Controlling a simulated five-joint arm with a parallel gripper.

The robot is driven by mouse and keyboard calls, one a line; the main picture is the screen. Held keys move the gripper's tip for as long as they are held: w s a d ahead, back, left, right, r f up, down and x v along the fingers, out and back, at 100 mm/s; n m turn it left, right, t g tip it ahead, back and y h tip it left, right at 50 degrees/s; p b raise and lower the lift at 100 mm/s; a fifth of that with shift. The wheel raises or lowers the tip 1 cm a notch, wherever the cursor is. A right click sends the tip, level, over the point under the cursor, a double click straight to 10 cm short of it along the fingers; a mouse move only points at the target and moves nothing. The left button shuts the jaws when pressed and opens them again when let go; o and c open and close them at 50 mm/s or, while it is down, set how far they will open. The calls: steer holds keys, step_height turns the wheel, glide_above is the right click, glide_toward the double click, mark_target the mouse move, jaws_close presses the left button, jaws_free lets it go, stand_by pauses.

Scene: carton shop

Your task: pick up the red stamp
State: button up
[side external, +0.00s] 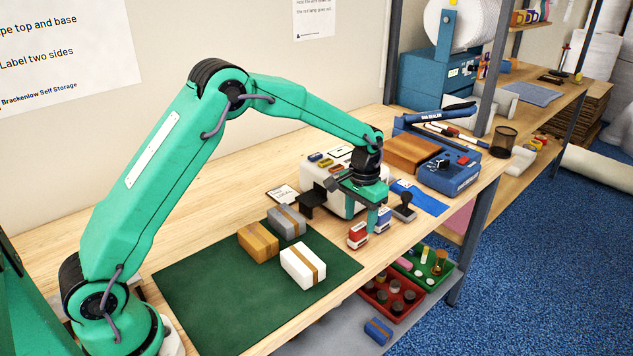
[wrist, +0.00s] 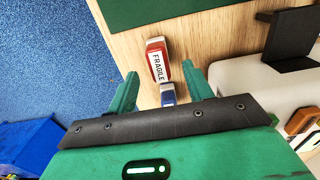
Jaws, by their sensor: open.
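The red stamp (side external: 357,236) stands on the bench near its front edge, just right of the green mat. In the wrist view the red stamp (wrist: 157,62) shows a white "FRAGILE" label. A blue stamp (side external: 383,221) stands close beside it, and in the wrist view the blue stamp (wrist: 168,95) is partly hidden by my gripper. My gripper (side external: 374,222) is open and points down, low over the two stamps. In the wrist view my gripper (wrist: 160,71) has its fingers on either side, with the blue stamp between them and the red stamp mostly beyond the tips. It holds nothing.
The green mat (side external: 210,305) carries three small taped cartons (side external: 303,264). A white machine (side external: 314,176) and a black bracket (side external: 308,200) stand behind the stamps. A black-handled stamp (side external: 404,208) is to the right, before the blue sealer (side external: 450,175). Bins with small items sit below.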

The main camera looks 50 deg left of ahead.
mark_target(360, 226)
steer(key=shift+s+f, duration=0.1)
steer(key=shift+f, duration=2.5)
steer(key=c, duration=1.1)
steer(key=shift+r, duration=0.2)
steer(key=shift+r, duration=0.55)
steer(key=r, duration=0.3)
steer(key=shift+s+d+r, duration=0.1)
steer(key=shift+s+d, duration=0.1)
steer(key=shift+d, duration=0.2)
steer(key=s+d+r, duration=0.2)
steer(key=d, duration=0.1)
steer(key=s+d+r, duration=0.2)
steer(key=d, duration=0.1)
steer(key=s+d+r, duration=0.2)
steer(key=d, duration=0.1)
steer(key=shift+s+r, duration=0.15)
steer(key=shift+r, duration=0.05)
